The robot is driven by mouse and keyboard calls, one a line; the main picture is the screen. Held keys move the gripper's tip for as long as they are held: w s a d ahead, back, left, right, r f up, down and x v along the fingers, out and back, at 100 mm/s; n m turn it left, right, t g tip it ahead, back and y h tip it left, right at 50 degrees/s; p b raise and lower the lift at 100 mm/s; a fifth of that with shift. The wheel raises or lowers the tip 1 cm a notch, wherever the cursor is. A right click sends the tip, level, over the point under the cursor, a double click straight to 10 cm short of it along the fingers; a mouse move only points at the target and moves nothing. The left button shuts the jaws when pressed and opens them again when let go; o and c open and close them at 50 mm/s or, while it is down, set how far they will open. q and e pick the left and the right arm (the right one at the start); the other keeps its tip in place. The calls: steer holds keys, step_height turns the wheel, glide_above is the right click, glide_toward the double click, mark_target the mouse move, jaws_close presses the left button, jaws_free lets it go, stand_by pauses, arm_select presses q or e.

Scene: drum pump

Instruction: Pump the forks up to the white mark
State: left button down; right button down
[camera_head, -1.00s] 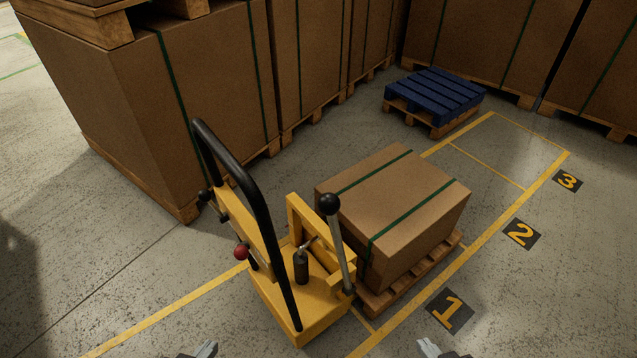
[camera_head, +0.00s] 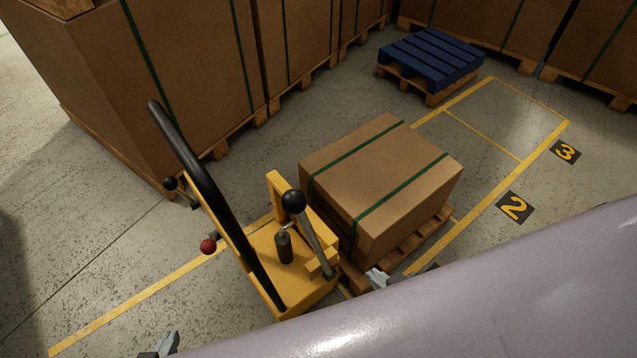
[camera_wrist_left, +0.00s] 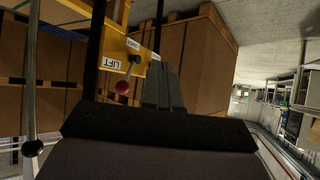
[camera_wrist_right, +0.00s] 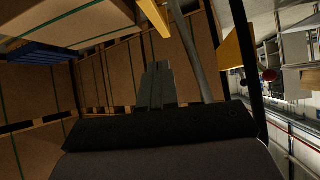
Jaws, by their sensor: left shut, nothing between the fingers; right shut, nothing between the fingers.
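The yellow stacker truck (camera_head: 262,258) stands at the lower middle of the head view, with a black hoop handle (camera_head: 205,190). Its grey pump lever (camera_head: 312,235) leans up to a black ball knob (camera_head: 293,201); the knob also shows in the left wrist view (camera_wrist_left: 32,148). A red knob (camera_head: 208,246) sits on its left side, near a LIFT label (camera_wrist_left: 114,64). The forks and white mark are not visible. My left gripper (camera_head: 165,343) is shut and empty, left of the truck. My right gripper (camera_head: 377,277) is shut and empty, right of the lever's base, apart from the knob.
A strapped carton (camera_head: 380,185) on a wooden pallet (camera_head: 420,235) stands just beyond the truck. Big cartons (camera_head: 200,70) line the back and left. A blue pallet (camera_head: 432,58) lies behind. Yellow floor lines mark numbered bays. My right arm covers the lower right.

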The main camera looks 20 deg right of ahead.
steer(key=w+a+f+m+g+y+b, duration=0.1)
steer(key=w+f+m+g+y+b, duration=0.4)
steer(key=w+f+g+y+b, duration=0.25)
steer(key=w+d+r+n+g+y+b, duration=0.2)
steer(key=r+y, duration=0.3)
steer(key=r, duration=0.6)
steer(key=w+d+r+n+g+y+b, duration=0.2)
steer(key=w+d+r+g+y, duration=0.2)
steer(key=r, duration=0.7)
steer(key=shift+d+r+y+b, duration=0.35)
steer(key=shift+d+y+b, duration=0.1)
steer(key=shift+y, duration=0.2)
steer(key=shift+a, duration=0.1)
